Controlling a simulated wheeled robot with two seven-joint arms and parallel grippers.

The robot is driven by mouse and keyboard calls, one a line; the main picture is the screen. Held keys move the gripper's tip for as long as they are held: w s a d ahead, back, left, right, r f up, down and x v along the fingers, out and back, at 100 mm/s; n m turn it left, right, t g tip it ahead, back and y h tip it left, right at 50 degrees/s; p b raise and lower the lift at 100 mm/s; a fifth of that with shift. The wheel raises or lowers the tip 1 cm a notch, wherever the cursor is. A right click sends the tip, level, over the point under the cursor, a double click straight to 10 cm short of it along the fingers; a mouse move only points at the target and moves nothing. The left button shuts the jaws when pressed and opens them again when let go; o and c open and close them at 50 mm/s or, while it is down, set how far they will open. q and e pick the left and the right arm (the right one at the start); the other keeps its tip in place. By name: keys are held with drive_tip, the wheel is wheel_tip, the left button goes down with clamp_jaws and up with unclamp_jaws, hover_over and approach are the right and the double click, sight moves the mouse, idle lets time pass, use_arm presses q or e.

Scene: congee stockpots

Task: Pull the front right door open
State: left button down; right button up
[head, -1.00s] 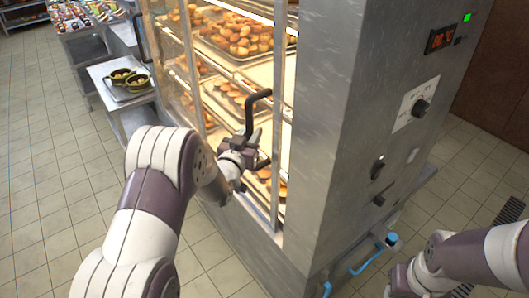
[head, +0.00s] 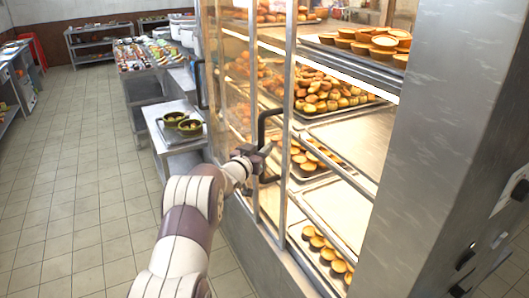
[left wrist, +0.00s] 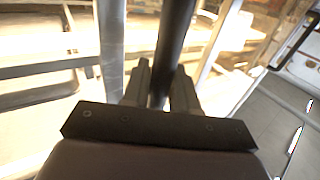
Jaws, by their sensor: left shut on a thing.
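The front right door (head: 287,110) is a glass panel in a metal frame on a lit food cabinet. It stands open, with a wide gap between its right edge and the cabinet's right side wall. Its black bar handle (head: 263,127) is upright. My left gripper (head: 263,153) is shut on the handle at about its middle. In the left wrist view the dark handle bar (left wrist: 172,45) runs between the two fingers (left wrist: 160,90). My right gripper is out of view.
Inside the cabinet (head: 440,110) are shelves with trays of pastries (head: 325,90). The tiled floor (head: 80,180) at left is clear.

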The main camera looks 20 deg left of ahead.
use_arm(q)
drive_tip(key=shift+w+a, duration=0.3)
drive_tip(key=shift+a, duration=0.15)
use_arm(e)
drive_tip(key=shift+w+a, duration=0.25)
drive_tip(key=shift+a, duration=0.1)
use_arm(q)
drive_tip(key=c, duration=1)
unclamp_jaws()
drive_tip(key=shift+s, duration=0.1)
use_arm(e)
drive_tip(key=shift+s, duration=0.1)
use_arm(q)
drive_tip(key=s, duration=0.4)
drive_tip(key=s+b, duration=0.1)
drive_tip(key=s, duration=0.3)
drive_tip(key=s+a+b, duration=0.1)
drive_tip(key=s, duration=0.3)
drive_tip(key=shift+s, duration=0.35)
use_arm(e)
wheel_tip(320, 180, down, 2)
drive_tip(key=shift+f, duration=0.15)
